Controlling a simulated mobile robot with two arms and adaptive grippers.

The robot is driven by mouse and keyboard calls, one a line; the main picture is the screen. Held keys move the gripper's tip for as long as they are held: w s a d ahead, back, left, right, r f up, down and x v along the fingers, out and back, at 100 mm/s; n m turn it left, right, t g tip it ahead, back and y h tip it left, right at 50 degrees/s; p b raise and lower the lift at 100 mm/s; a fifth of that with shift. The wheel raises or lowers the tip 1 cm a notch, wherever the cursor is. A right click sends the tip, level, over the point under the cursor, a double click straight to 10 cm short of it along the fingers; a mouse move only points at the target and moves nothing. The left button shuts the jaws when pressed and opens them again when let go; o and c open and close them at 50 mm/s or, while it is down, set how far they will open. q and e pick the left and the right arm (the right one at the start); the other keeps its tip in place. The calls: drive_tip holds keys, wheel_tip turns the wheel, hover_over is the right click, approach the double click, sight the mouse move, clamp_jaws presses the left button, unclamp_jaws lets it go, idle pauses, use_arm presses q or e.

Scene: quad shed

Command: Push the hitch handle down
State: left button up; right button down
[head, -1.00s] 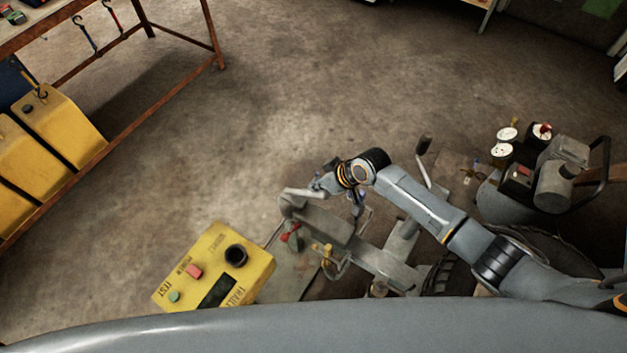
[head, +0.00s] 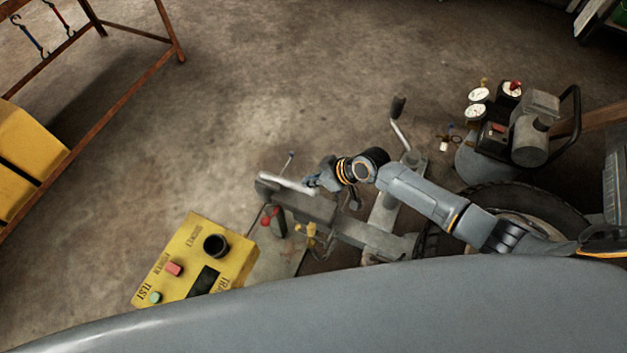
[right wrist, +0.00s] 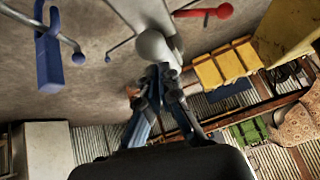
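The hitch handle (head: 284,183) is a pale metal lever lying along the top of the grey trailer coupling (head: 310,206). My right gripper (head: 314,182) is at the handle's right end in the head view. In the right wrist view the fingers (right wrist: 162,74) come together just below the pale rounded end of the handle (right wrist: 152,45). They look shut, with the handle beyond the tips rather than between them. Whether they touch it is hard to tell. My left gripper is not in view.
A yellow test box (head: 190,284) stands just left of the coupling. A jockey crank (head: 398,122), gauges (head: 479,95) and a tyre (head: 530,203) lie to the right. A rusty rack (head: 110,105) with yellow containers is at the left. Open floor lies beyond the coupling.

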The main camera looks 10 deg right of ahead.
drive_tip(key=shift+s+d+f+h, duration=0.15)
drive_tip(key=shift+s+d+f, duration=0.15)
drive_tip(key=shift+f, duration=0.2)
drive_tip(key=shift+s+d+f+h, duration=0.15)
drive_tip(key=shift+s+d+f, duration=0.15)
drive_tip(key=shift+f, duration=0.15)
drive_tip(key=shift+r, duration=0.1)
drive_tip(key=r+p, duration=0.1)
drive_tip(key=w+a+r+p, duration=0.1)
drive_tip(key=r+p, duration=0.1)
drive_tip(key=w+r+p, duration=0.1)
drive_tip(key=r, duration=0.1)
drive_tip(key=shift+a+r, duration=0.15)
drive_tip(key=shift+a, duration=0.05)
drive_tip(key=s+d+r, duration=0.4)
drive_tip(key=d, duration=0.3)
drive_tip(key=shift+s+d+r, duration=0.2)
drive_tip(key=shift+s+d, duration=0.1)
drive_tip(key=shift+d, duration=0.05)
